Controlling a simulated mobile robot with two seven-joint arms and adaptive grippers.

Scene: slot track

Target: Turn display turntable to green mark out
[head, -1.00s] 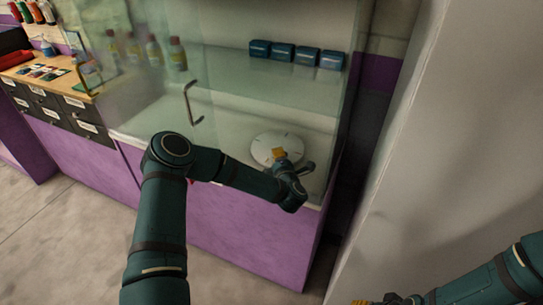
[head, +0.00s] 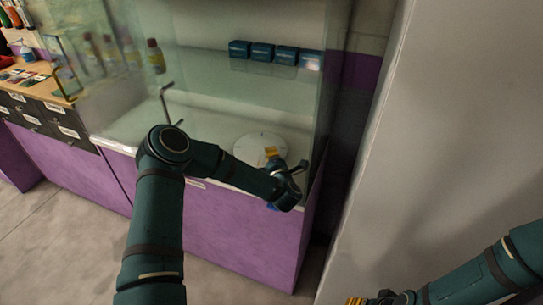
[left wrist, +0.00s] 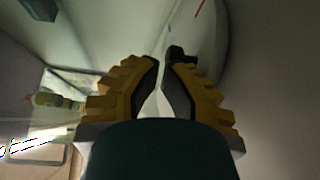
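The display turntable (head: 246,147) is a flat white disc with small marks at its rim, on the case's lower deck. In the left wrist view its pale surface (left wrist: 210,50) fills the upper right, with a thin red mark (left wrist: 200,8). No green mark can be made out. My left gripper (head: 271,153) is over the disc's right part. In the left wrist view its ridged yellow fingers (left wrist: 163,66) are close together with a narrow gap. A dark knob (left wrist: 181,53) lies just beyond the right fingertip; contact is unclear. My right gripper (head: 370,300) is cut off at the bottom edge.
The glass display case has a bent handle (head: 166,103) left of the turntable. A shelf above holds several blue boxes (head: 262,52) and bottles (head: 155,56). A pale wall (head: 430,130) stands close on the right. A wooden counter (head: 45,88) is at far left.

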